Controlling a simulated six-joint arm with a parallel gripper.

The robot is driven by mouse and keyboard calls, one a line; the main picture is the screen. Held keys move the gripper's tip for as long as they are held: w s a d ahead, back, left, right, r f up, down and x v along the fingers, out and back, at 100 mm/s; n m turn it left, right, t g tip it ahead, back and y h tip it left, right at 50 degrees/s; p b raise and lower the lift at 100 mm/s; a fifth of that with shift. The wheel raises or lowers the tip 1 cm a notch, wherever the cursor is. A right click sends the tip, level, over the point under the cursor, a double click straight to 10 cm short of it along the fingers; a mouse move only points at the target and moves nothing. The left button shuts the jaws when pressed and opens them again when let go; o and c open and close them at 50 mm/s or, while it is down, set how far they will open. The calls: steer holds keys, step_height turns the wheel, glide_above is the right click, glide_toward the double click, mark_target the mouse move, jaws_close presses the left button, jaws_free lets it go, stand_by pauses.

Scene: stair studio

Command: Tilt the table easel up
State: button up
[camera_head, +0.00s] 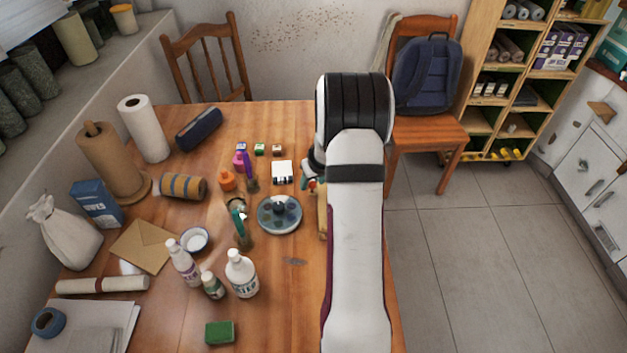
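My arm stands upright across the right part of the wooden table and hides much of what lies behind it. A narrow strip of light wood (322,215) shows just left of my arm; it may be part of the table easel, but I cannot tell. No more of the easel can be made out, nor its tilt. A small dark and white part of my wrist shows left of the arm's upper end.
The table (285,320) holds a round palette (279,226), white bottles (241,273), a green sponge (219,332), small paint pots, a paper towel roll (144,128) and an envelope (145,246). A chair with a blue backpack (426,75) stands behind right. The floor at right is clear.

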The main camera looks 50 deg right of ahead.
jaws_close()
stand_by(1.2)
